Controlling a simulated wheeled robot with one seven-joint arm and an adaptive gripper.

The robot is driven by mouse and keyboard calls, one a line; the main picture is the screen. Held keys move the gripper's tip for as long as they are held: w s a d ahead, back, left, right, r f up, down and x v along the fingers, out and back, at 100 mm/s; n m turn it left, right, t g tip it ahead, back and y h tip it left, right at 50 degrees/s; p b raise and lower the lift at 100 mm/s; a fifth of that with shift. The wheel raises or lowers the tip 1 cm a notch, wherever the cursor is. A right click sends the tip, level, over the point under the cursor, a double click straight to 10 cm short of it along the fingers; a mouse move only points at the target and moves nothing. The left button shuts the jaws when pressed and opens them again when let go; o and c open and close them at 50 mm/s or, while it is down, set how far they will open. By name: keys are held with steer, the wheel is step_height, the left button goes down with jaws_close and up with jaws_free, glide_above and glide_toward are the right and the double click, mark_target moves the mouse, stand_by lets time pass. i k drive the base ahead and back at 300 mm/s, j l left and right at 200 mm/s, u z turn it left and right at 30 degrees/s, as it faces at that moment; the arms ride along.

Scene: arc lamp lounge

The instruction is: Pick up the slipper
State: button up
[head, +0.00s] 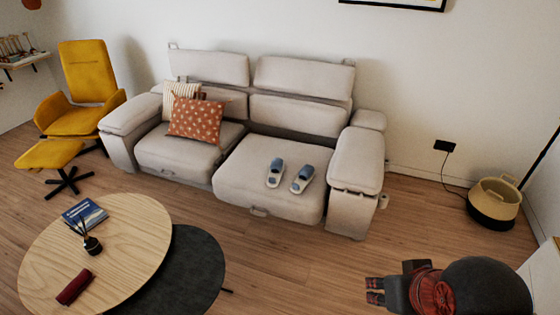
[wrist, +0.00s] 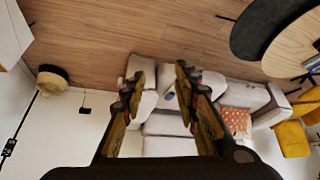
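Two blue-grey slippers lie side by side on the right seat of the sofa in the head view, the left slipper (head: 275,173) and the right slipper (head: 303,179). My gripper (head: 375,291) is low at the right of the head view, well apart from the slippers. In the wrist view, my gripper (wrist: 157,80) has its two fingers spread with nothing held between them. The sofa shows upside down behind the fingers there, and I cannot make out the slippers clearly.
The grey sofa (head: 226,183) bears a patterned orange cushion (head: 194,119). A round wooden table (head: 128,235) with a book stands front left, beside a dark lower table (head: 190,275). A basket (head: 494,203) stands at right. Wooden floor (head: 300,260) is free before the sofa.

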mark_target(276, 168)
steer(key=i+l, duration=0.15)
steer(key=i, duration=0.6)
steer(key=i+l, duration=0.2)
steer(key=i, duration=0.5)
steer(key=i+l, duration=0.15)
steer(key=i, duration=0.6)
steer(key=i+l, duration=0.15)
steer(key=i, duration=0.55)
steer(key=l+z, duration=0.05)
